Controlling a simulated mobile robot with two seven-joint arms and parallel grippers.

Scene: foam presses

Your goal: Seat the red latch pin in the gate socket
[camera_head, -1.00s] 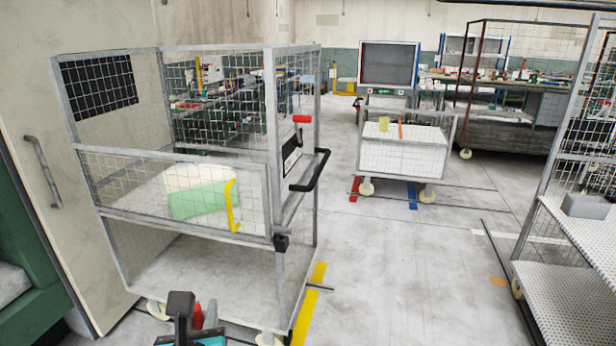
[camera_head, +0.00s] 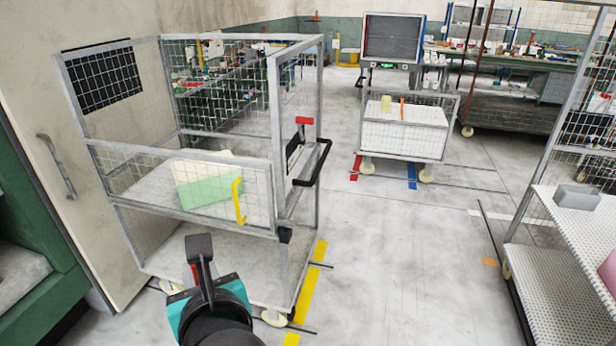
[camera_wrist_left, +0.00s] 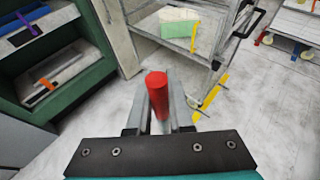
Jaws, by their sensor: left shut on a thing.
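My left gripper (camera_head: 199,250) is shut on the red latch pin, a round red rod that stands up between the fingers in the left wrist view (camera_wrist_left: 158,92). In the head view only a sliver of the pin (camera_head: 195,273) shows beside the dark fingers. The gripper is in front of the caged cart, apart from it. The cart's hinged mesh gate (camera_head: 180,186) has a yellow handle (camera_head: 239,201). A black block (camera_head: 285,235) sits at the gate's lower right corner; I cannot tell whether this is the socket. My right gripper is not in view.
Green and white foam blocks (camera_head: 205,182) lie inside the cart. A red-topped part (camera_head: 304,121) and a black push handle (camera_head: 318,165) are on its right side. A second cart (camera_head: 403,138) stands behind. A rack shelf (camera_head: 577,236) is at right; the floor between is clear.

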